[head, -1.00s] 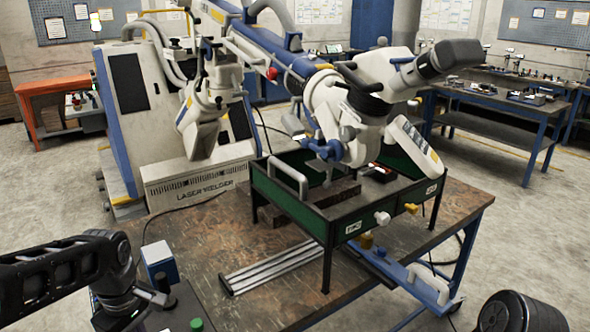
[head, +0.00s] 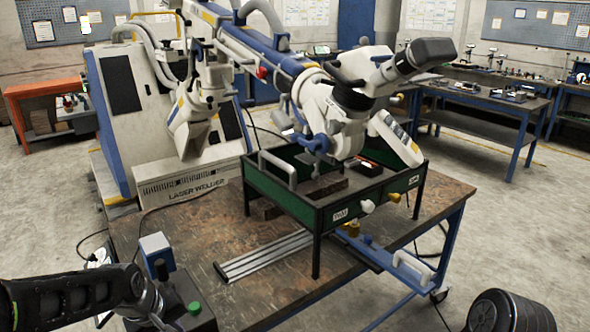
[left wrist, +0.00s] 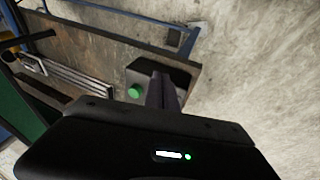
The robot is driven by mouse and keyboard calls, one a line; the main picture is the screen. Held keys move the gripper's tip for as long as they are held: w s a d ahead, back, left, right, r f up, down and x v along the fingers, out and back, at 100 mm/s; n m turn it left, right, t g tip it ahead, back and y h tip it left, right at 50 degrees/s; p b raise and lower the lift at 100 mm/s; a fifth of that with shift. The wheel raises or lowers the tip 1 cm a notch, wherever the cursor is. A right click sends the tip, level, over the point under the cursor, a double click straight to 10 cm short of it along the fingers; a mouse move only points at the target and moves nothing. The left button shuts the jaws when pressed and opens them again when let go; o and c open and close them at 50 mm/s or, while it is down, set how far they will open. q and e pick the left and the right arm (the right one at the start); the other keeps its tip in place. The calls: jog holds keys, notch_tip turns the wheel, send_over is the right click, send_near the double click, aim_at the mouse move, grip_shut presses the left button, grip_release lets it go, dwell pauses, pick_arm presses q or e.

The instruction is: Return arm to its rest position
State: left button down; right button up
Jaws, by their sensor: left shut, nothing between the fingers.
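The microscope arm (head: 283,62) is a white and blue jointed arm in the head view, reaching from the laser welder towards the front right. Its microscope head (head: 340,118), with a dark eyepiece (head: 425,60), hangs over the green tray (head: 332,215). My left gripper (head: 158,318) is low at the left, near the table's front left corner and well away from the microscope arm. In the left wrist view its fingers (left wrist: 162,92) are together and empty, in front of a dark box with a green button (left wrist: 134,91). The microscope arm does not show in that view. My right gripper is out of view.
The laser welder cabinet (head: 125,110) stands behind the worktable (head: 185,225). A metal rail (head: 265,255) and a blue and white box (head: 156,252) are on the table. Another workbench (head: 500,105) is at the back right.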

pick_arm(q)
jog(key=s+d+f+m+h, duration=0.1)
jog(key=s+d+f+m, duration=0.2)
jog(key=d+f, duration=0.45)
jog(key=s+d+f+m+h, duration=0.1)
jog(key=s+d+f+m, duration=0.3)
jog(key=f, duration=0.7)
jog(key=s+d+f+g, duration=0.1)
jog(key=s+d+f, duration=0.2)
jog(key=s+f, duration=0.2)
jog(key=s+d+f+n+g+h, duration=0.1)
jog(key=s+d+f, duration=0.3)
jog(key=s, duration=0.7)
jog(key=shift+s+d+f+g, duration=0.15)
jog(key=shift+s+f+g, duration=0.1)
jog(key=shift+f+g, duration=0.6)
jog(key=shift+w, duration=0.1)
